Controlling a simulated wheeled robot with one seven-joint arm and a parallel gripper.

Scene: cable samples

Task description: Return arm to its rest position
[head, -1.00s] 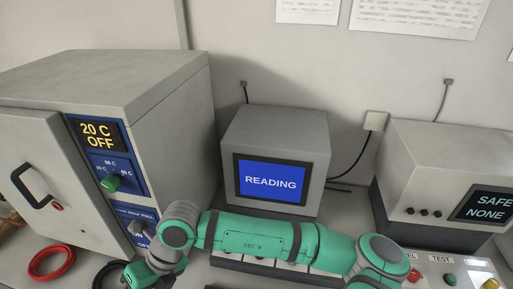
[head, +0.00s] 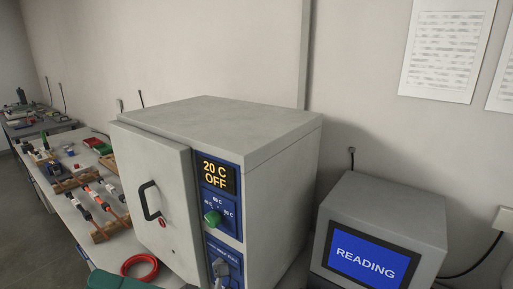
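My gripper is out of view in the head view now. A green part of my own arm (head: 122,282) shows at the bottom edge, in front of the bench. Whether the gripper is open or holds anything is hidden.
A grey oven (head: 215,122) with its door shut reads "20 C OFF". A grey box with a blue screen (head: 366,262) reads "READING" at the lower right. A red cable coil (head: 139,267) lies before the oven. A bench (head: 89,234) with racks and cables runs left.

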